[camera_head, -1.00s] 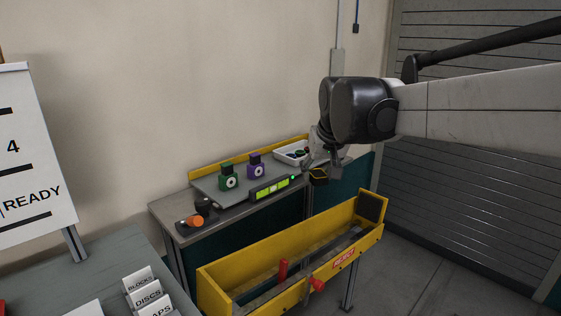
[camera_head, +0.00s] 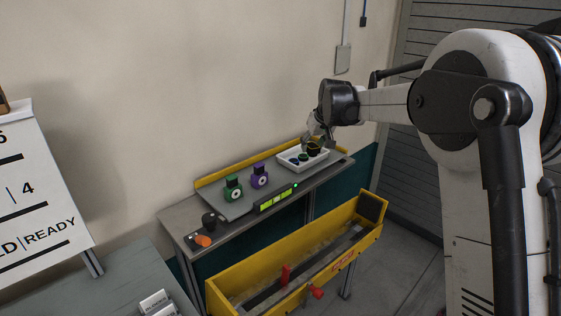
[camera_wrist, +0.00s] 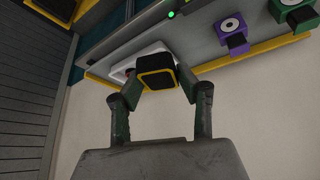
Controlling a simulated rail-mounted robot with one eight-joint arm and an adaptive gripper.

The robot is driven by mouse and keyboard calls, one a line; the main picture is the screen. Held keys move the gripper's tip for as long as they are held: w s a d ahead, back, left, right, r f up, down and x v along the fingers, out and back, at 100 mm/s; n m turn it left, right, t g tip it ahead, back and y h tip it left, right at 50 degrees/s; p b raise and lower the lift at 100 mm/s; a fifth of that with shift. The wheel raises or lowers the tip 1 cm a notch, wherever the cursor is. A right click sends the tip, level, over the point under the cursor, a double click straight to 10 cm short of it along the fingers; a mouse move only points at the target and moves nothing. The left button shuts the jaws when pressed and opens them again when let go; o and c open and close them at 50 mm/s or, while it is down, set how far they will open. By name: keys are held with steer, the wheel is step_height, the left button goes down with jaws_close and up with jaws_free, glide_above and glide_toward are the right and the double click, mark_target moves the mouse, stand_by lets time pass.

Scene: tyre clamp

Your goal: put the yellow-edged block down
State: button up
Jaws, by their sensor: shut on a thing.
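The yellow-edged block (camera_wrist: 157,70) is dark with a yellow rim. In the wrist view it sits between the fingertips of my gripper (camera_wrist: 160,80), which is shut on it. In the head view the block (camera_head: 314,147) shows small and dark beneath my gripper (camera_head: 312,140), over the white tray (camera_head: 292,166) on the grey bench. I cannot tell whether the block touches the tray. Part of the tray is hidden behind the block in the wrist view.
Small round pieces (camera_head: 303,157) lie in the tray. A green device (camera_head: 233,188) and a purple device (camera_head: 260,177) stand left of it, behind a lit green display (camera_head: 277,199). A yellow trough marked REJECT (camera_head: 230,291) stands in front of the bench.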

steer(key=shift+n+y, duration=0.4)
steer(key=shift+n, duration=0.2)
steer(key=w+a+p, duration=0.1)
steer(key=a, duration=0.1)
steer(key=w+a+f+p, duration=0.1)
steer(key=w+a, duration=0.1)
steer(key=w+a+p, duration=0.1)
steer(key=w+p, duration=0.1)
steer(key=shift+a+f, duration=0.35)
steer(key=shift+a, duration=0.05)
steer(key=n+p, duration=0.2)
steer(key=p, duration=0.2)
glide_above(276, 174)
steer(key=s+d, duration=0.1)
steer(key=s, duration=0.1)
step_height(276, 174, down, 5)
steer(key=shift+g+y, duration=0.3)
step_height(276, 174, down, 10)
steer(key=p, duration=0.2)
steer(key=shift+w+r+p, duration=0.1)
steer(key=shift+r+p, duration=0.1)
steer(key=shift+p, duration=0.15)
steer(key=shift+f, duration=0.1)
steer(key=o, duration=1.2)
steer(key=shift+c, duration=0.2)
